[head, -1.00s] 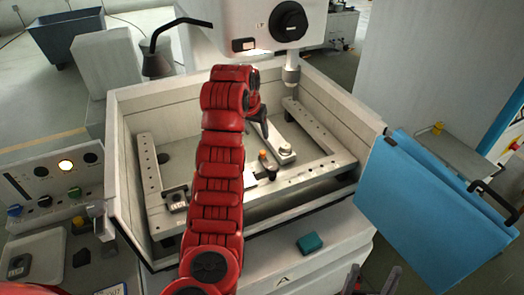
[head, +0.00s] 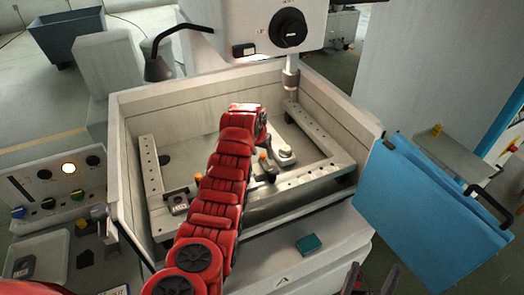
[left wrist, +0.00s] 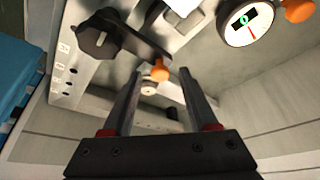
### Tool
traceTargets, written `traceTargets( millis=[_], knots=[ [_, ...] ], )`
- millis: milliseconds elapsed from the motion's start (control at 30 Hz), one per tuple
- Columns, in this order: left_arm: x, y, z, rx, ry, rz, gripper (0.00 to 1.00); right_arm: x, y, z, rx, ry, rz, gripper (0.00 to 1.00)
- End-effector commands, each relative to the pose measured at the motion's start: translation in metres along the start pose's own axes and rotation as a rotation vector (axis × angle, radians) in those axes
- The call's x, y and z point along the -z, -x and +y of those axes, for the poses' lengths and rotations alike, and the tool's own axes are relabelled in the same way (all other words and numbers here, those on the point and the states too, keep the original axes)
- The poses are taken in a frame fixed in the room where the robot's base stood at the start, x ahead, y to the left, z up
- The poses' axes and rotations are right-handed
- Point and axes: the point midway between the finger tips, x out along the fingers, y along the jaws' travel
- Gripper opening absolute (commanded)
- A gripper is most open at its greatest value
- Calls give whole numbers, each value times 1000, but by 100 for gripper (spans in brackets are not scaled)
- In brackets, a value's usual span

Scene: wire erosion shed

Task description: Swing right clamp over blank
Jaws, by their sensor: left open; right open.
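The right clamp (head: 285,156) sits inside the machine tank with an orange-tipped handle (head: 263,154) near it. In the left wrist view, a dark clamp arm (left wrist: 138,44) runs from a black round knob (left wrist: 97,38) toward an orange knob (left wrist: 159,70). My left gripper (head: 266,143) reaches down at the clamp, its fingers mostly hidden by my red arm. In the left wrist view its fingers (left wrist: 162,80) are open, with the orange knob between and just beyond the tips. Contact cannot be told. I cannot make out the blank clearly. My right gripper (head: 373,268) is open and empty at the bottom edge.
The tank's pale walls (head: 125,180) surround the work frame (head: 290,185). A machine head with a spindle (head: 291,75) hangs above the back right. A dial gauge (left wrist: 250,20) is near the fingers. A blue panel (head: 430,205) stands at right; a teal block (head: 309,243) lies in front.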

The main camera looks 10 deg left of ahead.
Motion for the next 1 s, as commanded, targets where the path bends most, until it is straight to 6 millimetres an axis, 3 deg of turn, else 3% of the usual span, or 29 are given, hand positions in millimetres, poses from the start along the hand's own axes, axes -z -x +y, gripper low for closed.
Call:
traceTargets(
  millis=[333,667,1000],
  knots=[
    [0,-3,0,1,0,1,59,0,-1,0,0,0,0,77],
    [0,-3,0,1,0,1,1,0,-1,0,0,0,0,77],
    [0,-3,0,1,0,0,0,0,-1,0,0,0,0,77]
  ],
)
